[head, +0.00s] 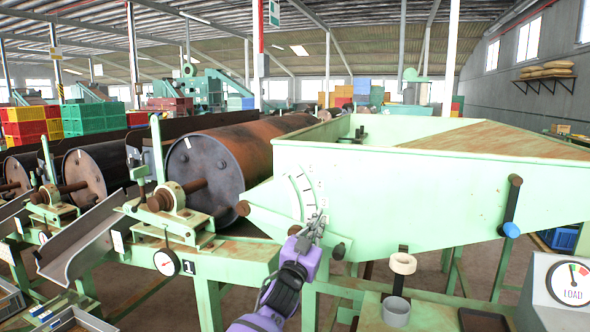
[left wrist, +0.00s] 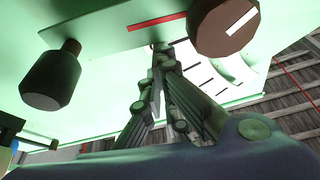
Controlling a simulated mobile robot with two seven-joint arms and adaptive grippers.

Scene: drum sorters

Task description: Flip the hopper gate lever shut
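The pale green hopper (head: 420,190) fills the right half of the head view. My left gripper (head: 317,222) is at the hopper's front left corner, well left of this lever, below a white arc scale (head: 303,190). Its fingers look closed together and empty, pointing up. The left wrist view shows the fingertips (left wrist: 168,46) close to the green surface, beside a brown round knob (left wrist: 222,25) with a white mark. My right gripper is out of view.
A dark knob (left wrist: 52,80) sticks out near the left gripper. Rusty drums (head: 235,155) stand at left. A white ring (head: 403,263) and a grey cup (head: 396,311) stand below the hopper. A LOAD gauge box (head: 560,290) is at lower right.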

